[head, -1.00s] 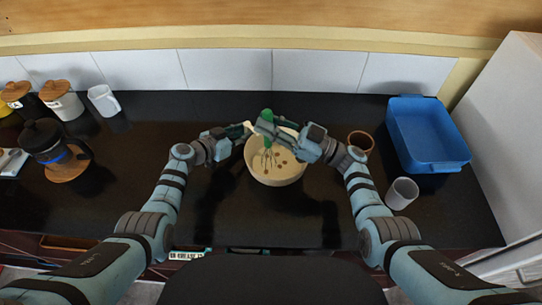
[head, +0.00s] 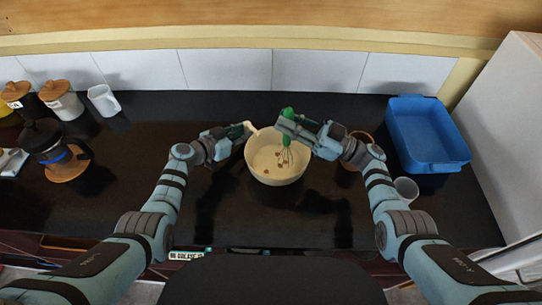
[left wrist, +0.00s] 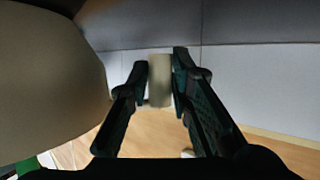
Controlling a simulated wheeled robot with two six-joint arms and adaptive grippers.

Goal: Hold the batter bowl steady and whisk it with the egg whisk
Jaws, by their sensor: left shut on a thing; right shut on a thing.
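The cream batter bowl (head: 262,174) stands on the dark counter in the middle, with several brown spots inside. My left gripper (head: 246,129) is shut on the bowl's handle at its upper left. The left wrist view shows the handle (left wrist: 160,80) between the fingers of the left gripper (left wrist: 161,82), with the bowl's side (left wrist: 50,85) at left. The egg whisk has a green handle (head: 288,112) and wires (head: 285,156) reaching down into the right part of the bowl.
A blue tray (head: 430,160) lies at the right, with a grey cup (head: 406,188) and a brown round pot (head: 361,137), both partly behind my right arm. A French press (head: 45,142), canisters (head: 62,102) and a white mug (head: 103,100) stand at left.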

